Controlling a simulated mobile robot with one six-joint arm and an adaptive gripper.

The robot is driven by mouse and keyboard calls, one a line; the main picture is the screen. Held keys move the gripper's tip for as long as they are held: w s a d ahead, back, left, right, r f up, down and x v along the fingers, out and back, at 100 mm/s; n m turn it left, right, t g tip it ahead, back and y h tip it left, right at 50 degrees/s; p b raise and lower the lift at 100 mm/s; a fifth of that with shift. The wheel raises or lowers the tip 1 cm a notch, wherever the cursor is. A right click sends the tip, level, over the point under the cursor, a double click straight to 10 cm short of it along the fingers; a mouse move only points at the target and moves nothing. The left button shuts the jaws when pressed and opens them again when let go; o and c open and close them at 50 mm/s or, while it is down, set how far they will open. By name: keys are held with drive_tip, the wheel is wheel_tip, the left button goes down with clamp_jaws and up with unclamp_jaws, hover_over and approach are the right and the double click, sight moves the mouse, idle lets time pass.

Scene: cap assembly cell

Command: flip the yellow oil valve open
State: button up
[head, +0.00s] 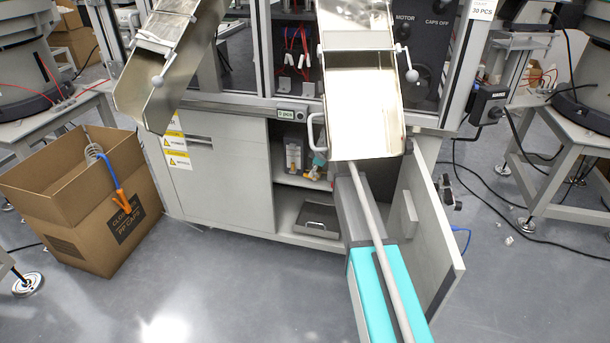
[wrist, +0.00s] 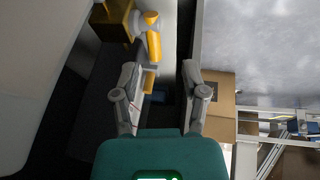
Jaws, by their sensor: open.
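The yellow oil valve (wrist: 153,46) shows in the wrist view just beyond my left finger, with a rounded orange-yellow end at the top and a lower yellow part partly behind that finger. A brass-coloured block (wrist: 112,20) sits to its left. My gripper (wrist: 160,68) is open, its two grey fingers apart with nothing visible held between them. The left fingertip is very near the valve; I cannot tell whether they touch. In the head view the valve (head: 313,173) is small, inside the open cabinet. My gripper is hidden there.
The cabinet (head: 233,190) has its door (head: 430,240) swung open at the right. A metal chute (head: 363,100) hangs above the opening. A dark tray (head: 318,220) lies on the cabinet's bottom. A cardboard box (head: 95,215) stands at the left. The floor in front is mostly clear.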

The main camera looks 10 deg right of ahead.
sight(306, 174)
drive_tip(key=shift+w+a+f+b, duration=0.25)
drive_tip(key=shift+w+a, duration=0.1)
drive_tip(key=shift+w, duration=0.1)
drive_tip(key=shift+w+a+f+b, duration=0.15)
drive_tip(key=shift+w+a+b, duration=0.05)
drive_tip(key=shift+w+a, duration=0.2)
drive_tip(key=shift+b+x, duration=1.85)
drive_tip(key=shift+x, duration=0.15)
clamp_jaws()
